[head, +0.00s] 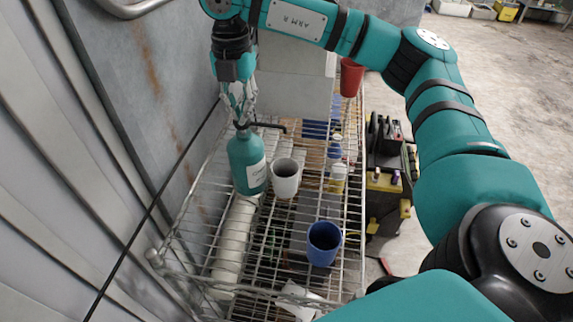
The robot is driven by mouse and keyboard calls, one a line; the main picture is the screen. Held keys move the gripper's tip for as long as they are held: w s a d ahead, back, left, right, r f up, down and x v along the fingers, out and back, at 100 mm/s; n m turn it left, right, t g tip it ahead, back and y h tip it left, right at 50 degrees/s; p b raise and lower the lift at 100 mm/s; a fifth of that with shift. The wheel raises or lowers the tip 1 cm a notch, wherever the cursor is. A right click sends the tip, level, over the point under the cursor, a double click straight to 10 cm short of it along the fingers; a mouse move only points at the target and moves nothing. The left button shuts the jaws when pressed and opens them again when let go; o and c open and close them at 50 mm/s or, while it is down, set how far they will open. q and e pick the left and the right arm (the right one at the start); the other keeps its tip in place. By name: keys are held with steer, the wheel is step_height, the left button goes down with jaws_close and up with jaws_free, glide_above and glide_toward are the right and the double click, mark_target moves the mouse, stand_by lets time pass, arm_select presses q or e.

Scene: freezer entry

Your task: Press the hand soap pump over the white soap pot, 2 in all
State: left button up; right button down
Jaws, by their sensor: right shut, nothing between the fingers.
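A teal soap bottle (247,163) with a pale label stands upright on the wire shelf. Its dark pump spout points right, over or close to the rim of a white pot (286,178) that stands just right of the bottle. My right gripper (241,118) is above the bottle, shut, its fingertips at the top of the pump head. I cannot tell whether the pump is pushed down. The inside of the pot is too small to read. My left gripper is not in view.
A blue cup (323,243) stands nearer on the wire shelf (205,245). Small bottles (337,178) stand right of the pot, and a large pale box (293,80) stands behind. A red cup (351,77) is at the back. The metal wall (150,90) is close on the left.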

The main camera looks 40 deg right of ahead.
steer(key=shift+r+p, duration=0.85)
steer(key=shift+r, duration=0.75)
steer(key=shift+f, duration=0.15)
steer(key=shift+f+b, duration=1.45)
steer(key=shift+f, duration=0.35)
steer(key=shift+r+p, duration=1.25)
steer(key=shift+r, duration=0.65)
steer(key=shift+r, duration=0.15)
